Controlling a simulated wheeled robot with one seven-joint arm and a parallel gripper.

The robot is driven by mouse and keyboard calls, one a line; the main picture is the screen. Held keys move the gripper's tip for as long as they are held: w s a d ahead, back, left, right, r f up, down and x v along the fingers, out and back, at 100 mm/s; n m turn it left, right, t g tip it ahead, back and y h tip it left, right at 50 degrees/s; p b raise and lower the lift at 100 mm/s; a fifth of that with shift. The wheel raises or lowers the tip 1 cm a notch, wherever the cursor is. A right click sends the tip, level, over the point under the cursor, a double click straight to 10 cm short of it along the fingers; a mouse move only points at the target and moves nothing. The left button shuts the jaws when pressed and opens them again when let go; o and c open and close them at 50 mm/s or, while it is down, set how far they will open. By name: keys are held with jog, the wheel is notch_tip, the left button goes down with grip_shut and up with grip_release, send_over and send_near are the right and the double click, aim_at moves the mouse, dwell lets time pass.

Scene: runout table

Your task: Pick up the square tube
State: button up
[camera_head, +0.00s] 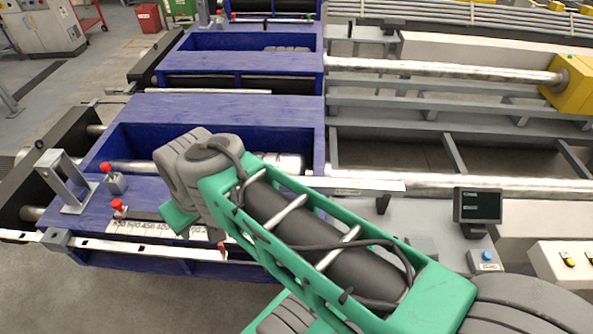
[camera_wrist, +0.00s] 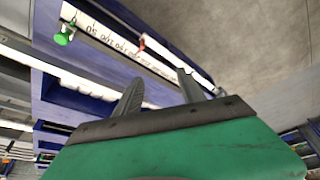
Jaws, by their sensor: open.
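I cannot tell for sure which of the pale bars is the square tube. One straight pale bar (camera_head: 360,184) comes out from behind my arm and ends at the right, above the grey bench. Another long pale bar (camera_head: 140,247) runs along the front of the blue table (camera_head: 215,108), partly hidden by my arm. In the wrist view a pale bar (camera_wrist: 60,68) crosses at the left, beside a numbered strip (camera_wrist: 115,40). My gripper (camera_wrist: 160,76) is open, with nothing seen between its fingers. In the head view my arm hides most of it.
Red knobs (camera_head: 119,206) and a metal bracket (camera_head: 70,183) stand on the table's left part. A small screen (camera_head: 478,206) and a blue button (camera_head: 487,256) are at the right. Round bars (camera_head: 450,70) lie behind. Open floor shows at front left.

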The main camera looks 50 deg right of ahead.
jog(key=shift+o, duration=1.4)
jog(key=w+d+f+n+g, duration=0.1)
jog(key=w+d+n, duration=0.1)
jog(key=w+d, duration=0.3)
jog(key=shift+w+d, duration=0.3)
jog(key=shift+d, duration=0.35)
jog(key=n+y+b, duration=0.1)
jog(key=n+y, duration=0.2)
jog(key=n, duration=0.2)
send_over(303, 182)
notch_tip(303, 182, down, 12)
jog(key=shift+r, duration=0.15)
jog(key=shift+n, duration=0.3)
jog(key=x, duration=0.2)
jog(key=p+x, duration=0.1)
jog(key=x, duration=0.2)
jog(key=p+x, duration=0.1)
jog(key=x, duration=0.1)
jog(key=shift+w, duration=0.4)
grip_shut()
